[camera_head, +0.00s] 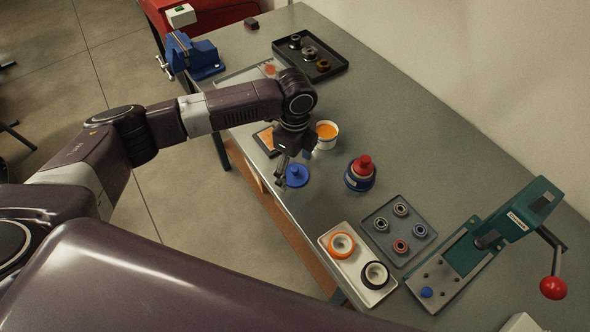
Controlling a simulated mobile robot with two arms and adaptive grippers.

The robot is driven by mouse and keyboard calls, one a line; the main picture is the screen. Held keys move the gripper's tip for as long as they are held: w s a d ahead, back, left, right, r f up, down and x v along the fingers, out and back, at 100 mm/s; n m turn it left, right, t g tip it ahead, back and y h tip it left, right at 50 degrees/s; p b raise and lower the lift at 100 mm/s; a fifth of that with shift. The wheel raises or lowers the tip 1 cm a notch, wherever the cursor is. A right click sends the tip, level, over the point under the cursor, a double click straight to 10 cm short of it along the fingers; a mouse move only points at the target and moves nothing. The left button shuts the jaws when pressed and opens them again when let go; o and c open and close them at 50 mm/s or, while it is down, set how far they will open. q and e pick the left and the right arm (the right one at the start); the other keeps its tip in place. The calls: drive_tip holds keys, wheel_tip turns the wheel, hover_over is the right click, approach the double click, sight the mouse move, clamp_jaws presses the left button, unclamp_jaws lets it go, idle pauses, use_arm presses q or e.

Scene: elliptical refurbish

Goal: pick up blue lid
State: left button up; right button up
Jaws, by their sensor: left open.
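The blue lid (297,175) is a small round disc with a raised knob, lying on the grey workbench (330,208) near its front edge. My left gripper (292,172) points down at the lid, with its fingers over or just beside the lid's left part. It is open. Whether the fingers touch the lid cannot be told. My right gripper is not in view.
A white cup with orange content (326,134) stands just behind the gripper. A blue and red container (361,174) stands to the right. A grey tray (379,208) of rings, a white tray (334,262) and a green press (500,235) are further right. A blue vise (193,56) is far left.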

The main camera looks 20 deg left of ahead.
use_arm(q)
drive_tip(key=shift+f, duration=0.25)
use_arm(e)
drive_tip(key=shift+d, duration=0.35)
use_arm(q)
drive_tip(key=c, duration=1)
drive_tip(key=shift+o, duration=0.2)
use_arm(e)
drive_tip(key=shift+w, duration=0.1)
use_arm(q)
drive_tip(key=shift+r, duration=0.1)
